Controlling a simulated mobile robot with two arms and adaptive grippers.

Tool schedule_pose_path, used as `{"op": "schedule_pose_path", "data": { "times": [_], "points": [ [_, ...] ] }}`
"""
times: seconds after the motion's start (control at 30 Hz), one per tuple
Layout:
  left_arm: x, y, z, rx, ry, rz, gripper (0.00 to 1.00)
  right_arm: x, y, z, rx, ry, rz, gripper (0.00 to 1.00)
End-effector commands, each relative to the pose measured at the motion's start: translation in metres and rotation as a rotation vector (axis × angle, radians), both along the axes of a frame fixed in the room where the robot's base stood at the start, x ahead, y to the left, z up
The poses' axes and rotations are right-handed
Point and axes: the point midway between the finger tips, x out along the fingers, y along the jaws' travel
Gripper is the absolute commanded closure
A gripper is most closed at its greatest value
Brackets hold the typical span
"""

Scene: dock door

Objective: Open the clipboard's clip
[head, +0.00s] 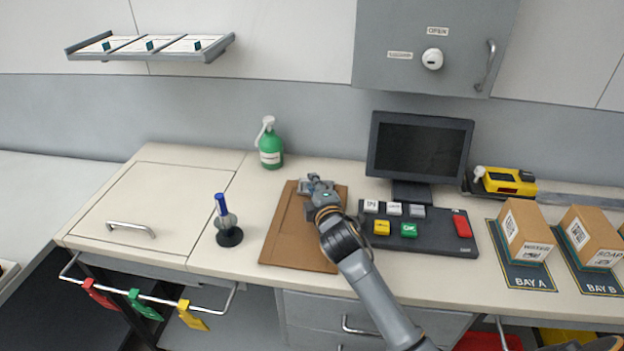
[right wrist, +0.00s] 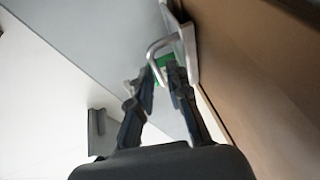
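The brown clipboard (head: 290,235) lies flat on the counter, left of the keypad. Its metal clip (head: 306,186) is at the far edge, partly hidden by my right gripper (head: 316,184). In the right wrist view the clip's bent silver lever (right wrist: 155,47) stands out from its plate (right wrist: 187,45), just ahead of my fingertips. I cannot tell whether a finger touches the lever. My left gripper is not in view.
The keypad (head: 440,237) and monitor (head: 419,148) are close on the right. Boxes (head: 526,232) stand farther right. The counter's left part is clear.

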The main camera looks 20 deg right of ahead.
Motion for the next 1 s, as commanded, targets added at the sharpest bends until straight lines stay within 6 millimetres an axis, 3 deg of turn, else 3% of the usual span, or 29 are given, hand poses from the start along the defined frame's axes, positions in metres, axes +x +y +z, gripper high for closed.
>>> {"op": "schedule_pose_path", "data": {
  "times": [0.17, 0.5, 0.6, 1.0],
  "points": [
    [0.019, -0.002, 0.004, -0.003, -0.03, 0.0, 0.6, 0.016, -0.002, -0.003, 0.001, 0.001, 0.0, 0.83],
    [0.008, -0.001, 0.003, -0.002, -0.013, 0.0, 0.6, 0.019, -0.003, -0.004, 0.0, 0.0, 0.0, 0.83],
    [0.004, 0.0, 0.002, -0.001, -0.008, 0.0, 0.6, 0.019, -0.003, -0.004, 0.0, 0.0, 0.0, 1.0],
    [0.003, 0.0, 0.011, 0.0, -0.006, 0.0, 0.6, 0.02, -0.004, 0.001, 0.012, 0.02, 0.001, 1.0]
  ]
}}
